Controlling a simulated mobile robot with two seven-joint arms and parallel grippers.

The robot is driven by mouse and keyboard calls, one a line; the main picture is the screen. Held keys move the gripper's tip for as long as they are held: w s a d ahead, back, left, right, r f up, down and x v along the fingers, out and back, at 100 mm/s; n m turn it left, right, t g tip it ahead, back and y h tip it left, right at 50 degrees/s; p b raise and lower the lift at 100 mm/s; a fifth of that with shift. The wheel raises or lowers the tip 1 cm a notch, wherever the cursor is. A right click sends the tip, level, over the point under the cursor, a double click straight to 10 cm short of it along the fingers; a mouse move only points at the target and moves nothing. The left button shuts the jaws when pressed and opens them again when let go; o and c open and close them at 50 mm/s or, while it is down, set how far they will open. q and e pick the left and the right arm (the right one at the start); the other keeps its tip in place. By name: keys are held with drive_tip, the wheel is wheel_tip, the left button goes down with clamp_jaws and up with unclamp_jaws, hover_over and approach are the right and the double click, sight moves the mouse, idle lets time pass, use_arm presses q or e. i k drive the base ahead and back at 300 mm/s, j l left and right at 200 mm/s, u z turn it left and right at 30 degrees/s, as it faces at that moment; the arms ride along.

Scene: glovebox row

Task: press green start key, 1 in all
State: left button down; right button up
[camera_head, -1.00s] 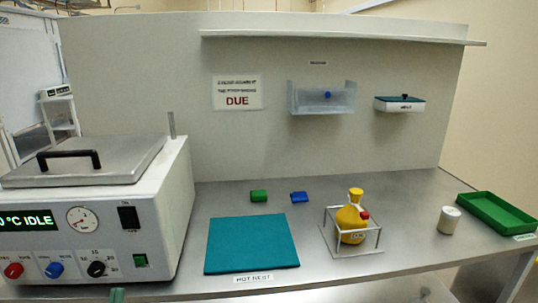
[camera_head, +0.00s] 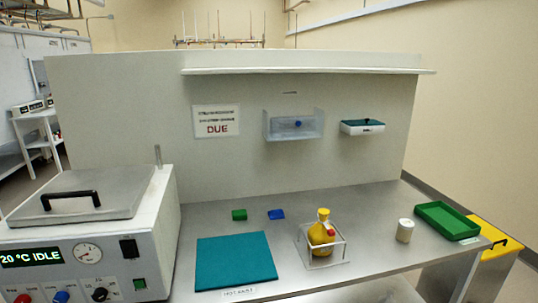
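The green start key (camera_head: 140,284) is a small square button low on the right of the front panel of the white machine (camera_head: 158,228) at the left. The machine's display (camera_head: 30,258) reads "20 °C IDLE". A black rocker switch (camera_head: 129,248), a round gauge (camera_head: 88,254) and red, blue and black knobs share the panel. The machine's grey lid is down. Neither of my grippers shows in this view.
A teal mat (camera_head: 236,262) lies on the steel bench. A yellow flask (camera_head: 322,236) stands in a wire frame, beside a white jar (camera_head: 405,231) and a green tray (camera_head: 447,221). Small green (camera_head: 239,215) and blue (camera_head: 276,214) blocks lie behind the mat. A yellow bin (camera_head: 497,250) stands at the right.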

sight(140, 284)
drive_tip(key=u, duration=1.35)
